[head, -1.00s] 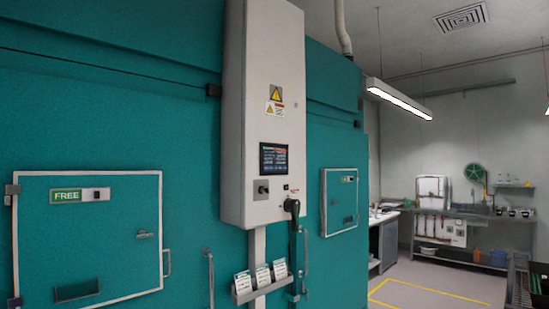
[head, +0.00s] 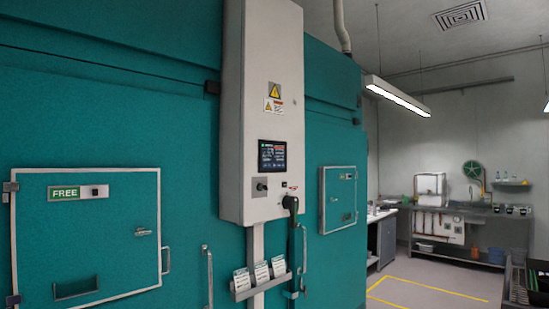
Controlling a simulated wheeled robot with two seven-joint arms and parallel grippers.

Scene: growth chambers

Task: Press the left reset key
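On the left door (head: 85,240) of the teal chamber wall, a small white plate with a dark square key (head: 95,191) sits beside a green sign reading FREE (head: 65,193). The right door (head: 340,208) has a similar small sign and key strip (head: 347,176), too small to read. Between the doors hangs a tall light control cabinet (head: 262,110) with a lit screen (head: 272,156) and a small dark knob or switch (head: 260,187) under it. I cannot tell for sure which part is labelled as the left reset key. Neither gripper is in view.
A rack of cards (head: 262,276) is below the cabinet. Upright handles (head: 207,275) stand out from the wall. Open floor with yellow lines (head: 430,287) and a bench (head: 465,226) lie at the right.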

